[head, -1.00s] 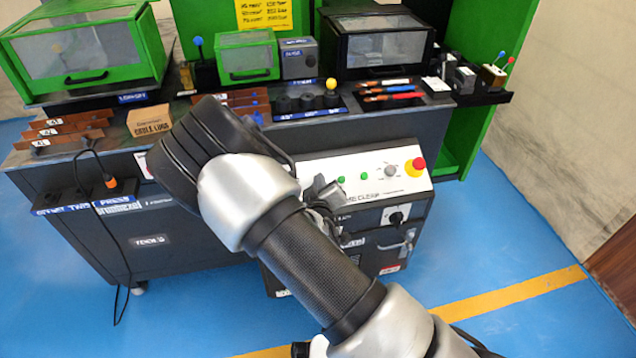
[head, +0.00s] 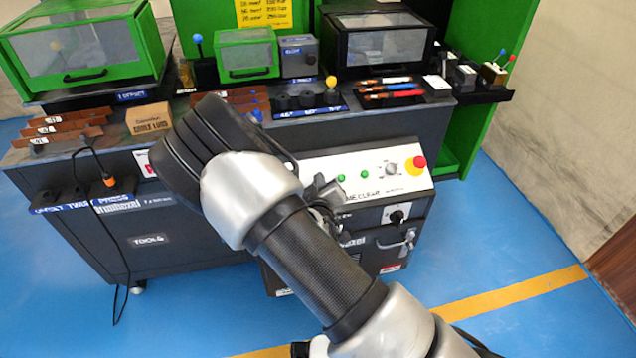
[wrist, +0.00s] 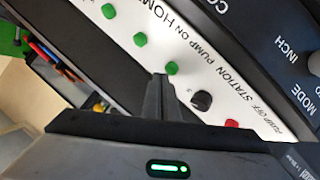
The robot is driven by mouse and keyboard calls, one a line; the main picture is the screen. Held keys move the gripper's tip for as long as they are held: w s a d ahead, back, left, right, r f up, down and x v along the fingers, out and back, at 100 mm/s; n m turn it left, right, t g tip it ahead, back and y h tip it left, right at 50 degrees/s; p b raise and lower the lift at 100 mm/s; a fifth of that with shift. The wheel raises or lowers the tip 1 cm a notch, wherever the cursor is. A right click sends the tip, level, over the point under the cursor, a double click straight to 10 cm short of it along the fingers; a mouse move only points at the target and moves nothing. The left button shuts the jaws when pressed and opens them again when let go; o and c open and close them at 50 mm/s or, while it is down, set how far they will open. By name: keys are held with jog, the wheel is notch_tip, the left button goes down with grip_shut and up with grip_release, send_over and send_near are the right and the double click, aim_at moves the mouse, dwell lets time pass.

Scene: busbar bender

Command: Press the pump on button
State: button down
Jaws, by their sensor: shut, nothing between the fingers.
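The control panel (wrist: 218,84) shows in the wrist view with a row of buttons. The green button beside the PUMP ON lettering (wrist: 171,68) sits just beyond my fingertips, slightly to the right. My gripper (wrist: 160,79) is shut and empty, its tips pointing at the panel close to this button. I cannot tell whether they touch it. In the head view the panel (head: 318,169) is on the front of a low cabinet, and my arm covers its left part.
Two more green buttons (wrist: 140,39) (wrist: 108,10) lie up-left in the row. A black knob (wrist: 202,100) and a red button (wrist: 232,124) lie down-right. In the head view a red emergency stop (head: 417,163) stands at the panel's right. A workbench (head: 200,240) is behind.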

jog(key=shift+w+a+f, duration=0.1)
jog(key=shift+w+f, duration=0.15)
jog(key=shift+f, duration=0.3)
dwell(0.7)
jog(key=shift+r, duration=0.15)
jog(key=shift+s+r+p, duration=0.4)
jog(key=shift+r+p, duration=0.1)
jog(key=shift+r, duration=0.25)
jog(key=shift+s+d+r+p, duration=0.15)
jog(key=shift+s+r+p, duration=0.2)
jog(key=shift+r+p, duration=0.3)
jog(key=shift+s+d+r+p, duration=0.15)
jog(key=shift+s+r+p, duration=0.25)
jog(key=shift+r, duration=0.4)
jog(key=shift+s+d+r+p, duration=0.15)
jog(key=shift+s+r+p, duration=0.2)
jog(key=shift+r+p, duration=0.3)
jog(key=shift+r, duration=0.15)
